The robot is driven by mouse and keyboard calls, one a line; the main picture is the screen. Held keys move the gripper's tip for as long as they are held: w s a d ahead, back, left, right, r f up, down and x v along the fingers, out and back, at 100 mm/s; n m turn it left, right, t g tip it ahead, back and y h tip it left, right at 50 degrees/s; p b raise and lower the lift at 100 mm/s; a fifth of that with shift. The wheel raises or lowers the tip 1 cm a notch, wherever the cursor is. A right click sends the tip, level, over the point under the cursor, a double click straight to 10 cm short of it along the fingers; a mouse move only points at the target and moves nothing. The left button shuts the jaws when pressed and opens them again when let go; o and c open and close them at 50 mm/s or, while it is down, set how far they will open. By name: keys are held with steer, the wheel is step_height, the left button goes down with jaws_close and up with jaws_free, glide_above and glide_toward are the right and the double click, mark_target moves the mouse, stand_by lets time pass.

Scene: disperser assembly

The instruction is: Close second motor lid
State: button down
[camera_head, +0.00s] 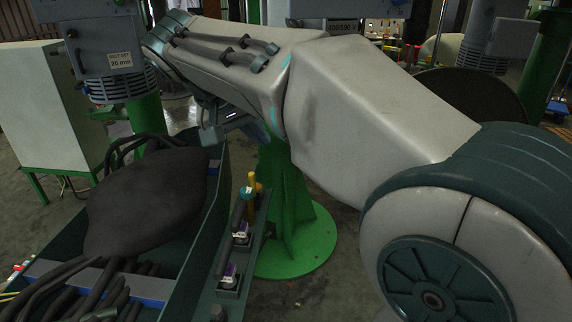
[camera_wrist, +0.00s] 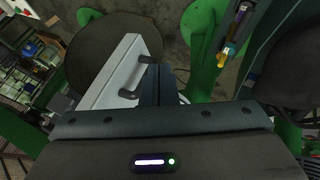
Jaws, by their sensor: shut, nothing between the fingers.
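My gripper (camera_wrist: 157,70) shows in the wrist view as two dark fingers side by side, shut with nothing between them. Just left of the fingers is a light grey panel (camera_wrist: 103,75) with two dark handle-like fittings on its edge; it may be a motor lid, but I cannot tell whether it is open or whether the fingers touch it. In the head view a grey motor box (camera_head: 103,38) with a "20 mm" label stands at upper left. Another motor box (camera_head: 343,12), labelled "400/500 V", is partly hidden behind my arm. My fingertips are not clear in the head view.
A green pedestal (camera_head: 285,215) stands beneath my arm. A dark trough (camera_head: 215,215) holds a black sack (camera_head: 147,200) and cables at lower left. A pale cabinet (camera_head: 50,110) stands at far left. A yellow-tipped part (camera_wrist: 222,60) shows at right in the wrist view.

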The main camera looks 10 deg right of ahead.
steer(key=w+d+f+p, duration=0.2)
steer(key=w+d+f, duration=0.1)
steer(key=d+f, duration=0.4)
steer(key=shift+w+d+f, duration=0.3)
steer(key=shift+d+f, duration=0.05)
steer(key=shift+d, duration=0.45)
